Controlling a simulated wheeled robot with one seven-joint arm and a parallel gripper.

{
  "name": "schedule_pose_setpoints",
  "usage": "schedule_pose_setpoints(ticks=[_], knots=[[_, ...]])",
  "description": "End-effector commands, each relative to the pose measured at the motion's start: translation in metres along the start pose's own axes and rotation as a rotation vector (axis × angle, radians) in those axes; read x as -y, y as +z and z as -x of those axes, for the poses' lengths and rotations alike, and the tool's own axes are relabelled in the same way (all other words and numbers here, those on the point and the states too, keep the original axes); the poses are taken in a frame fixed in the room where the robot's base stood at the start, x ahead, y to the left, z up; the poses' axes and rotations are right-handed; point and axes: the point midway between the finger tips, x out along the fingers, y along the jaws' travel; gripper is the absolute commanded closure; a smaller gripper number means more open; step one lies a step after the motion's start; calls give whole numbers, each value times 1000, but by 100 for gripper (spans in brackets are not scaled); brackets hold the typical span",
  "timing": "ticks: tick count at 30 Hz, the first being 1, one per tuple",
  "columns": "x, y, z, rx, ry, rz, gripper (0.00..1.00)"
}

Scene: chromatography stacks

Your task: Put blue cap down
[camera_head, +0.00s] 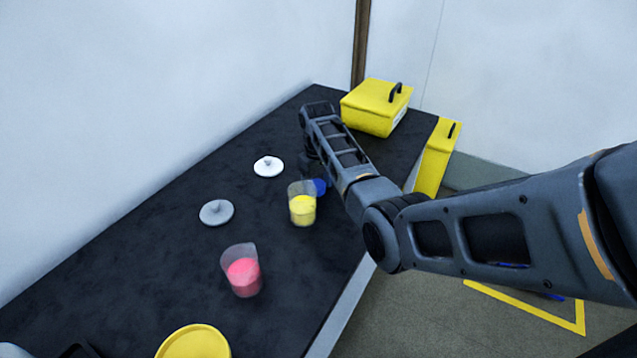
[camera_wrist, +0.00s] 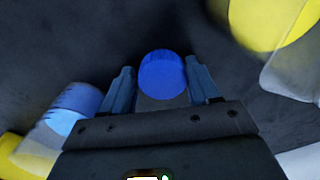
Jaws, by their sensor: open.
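In the wrist view a round blue cap (camera_wrist: 162,75) is between my two fingertips, seen from above against the dark surface. My gripper (camera_wrist: 161,84) is open, with one finger on each side of the cap. I cannot tell whether either finger touches it. In the head view my gripper is largely hidden behind my arm, above the black bench (camera_head: 150,235). A small blue patch (camera_head: 320,186) shows there beside the yellow beaker; I cannot tell if it is the cap.
The beaker with yellow contents (camera_head: 302,209) stands close to my gripper. A pink-filled beaker (camera_head: 243,275), white lid (camera_head: 268,167) and grey lid (camera_head: 216,212) are on the bench. A yellow box (camera_head: 375,107) is behind. Another blue object (camera_wrist: 72,115) lies left of my fingers.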

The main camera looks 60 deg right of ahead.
Motion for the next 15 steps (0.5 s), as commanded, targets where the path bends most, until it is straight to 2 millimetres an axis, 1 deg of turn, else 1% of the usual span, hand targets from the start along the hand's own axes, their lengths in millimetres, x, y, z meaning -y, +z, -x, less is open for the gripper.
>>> schedule_pose_setpoints(ticks=[1,5,8,12,15], knots=[[8,3,-6,9,-9,10,20],[7,2,10,7,-8,10,20],[5,1,30,3,-6,7,20],[4,0,63,0,-4,6,20],[3,0,84,1,-4,5,20]])
